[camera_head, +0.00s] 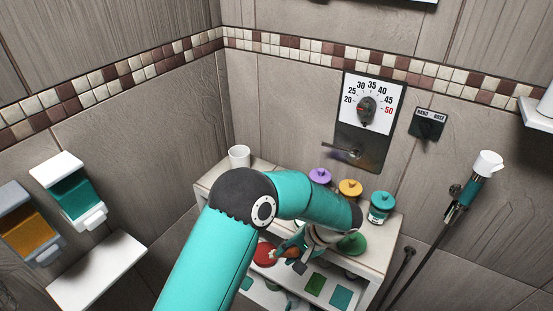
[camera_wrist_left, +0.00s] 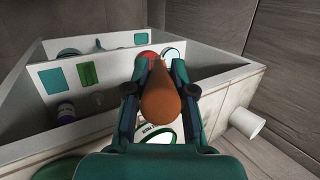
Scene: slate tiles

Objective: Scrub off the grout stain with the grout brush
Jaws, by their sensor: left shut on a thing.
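My left gripper (camera_head: 287,248) is shut on a brown wooden handle, which looks like the grip of the grout brush (camera_head: 292,253). It is held over the open box-like ledge below the wall dial. In the left wrist view the rounded brown end of the brush (camera_wrist_left: 162,100) sits between the two dark fingers of my left gripper (camera_wrist_left: 163,75). The brush's bristles are hidden or too small to make out. I cannot pick out a grout stain on the visible walls. My right gripper is not in view.
The pale ledge (camera_head: 388,262) carries a white cup (camera_head: 239,156), a purple-lidded jar (camera_head: 319,176), a yellow-lidded jar (camera_head: 350,188) and a teal jar (camera_head: 381,206). A hand shower (camera_head: 470,190) hangs at right. Two dispensers and a white shelf (camera_head: 97,270) are on the left wall.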

